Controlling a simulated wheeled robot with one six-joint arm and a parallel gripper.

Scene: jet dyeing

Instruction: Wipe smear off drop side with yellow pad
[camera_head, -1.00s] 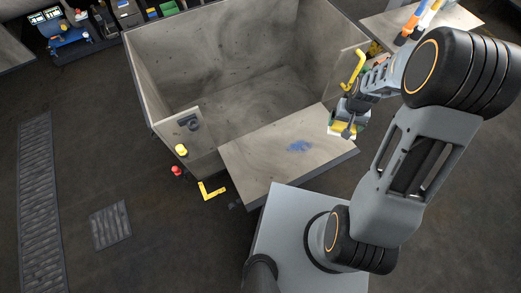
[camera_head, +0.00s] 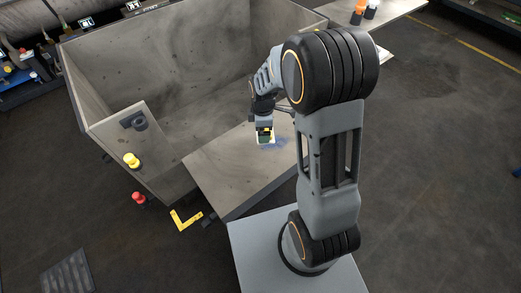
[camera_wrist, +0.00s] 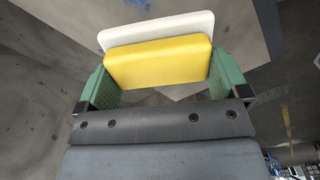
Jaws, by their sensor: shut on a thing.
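The drop side (camera_head: 225,172) lies folded down at the front of the large grey bin. A blue smear (camera_head: 275,142) is on it, partly hidden by my gripper and arm. My gripper (camera_head: 264,132) is shut on the yellow pad (camera_head: 265,138), over the left part of the smear. In the wrist view the yellow pad (camera_wrist: 158,62) with its white layer sits between the green fingers of my gripper (camera_wrist: 158,85). I cannot tell whether the pad touches the drop side.
The bin's walls (camera_head: 110,65) rise behind and left of the drop side. A yellow knob (camera_head: 131,160) and a red knob (camera_head: 138,198) are at the left. A yellow L-shaped bracket (camera_head: 186,219) lies on the floor. A side table (camera_head: 385,12) with bottles stands at the back right.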

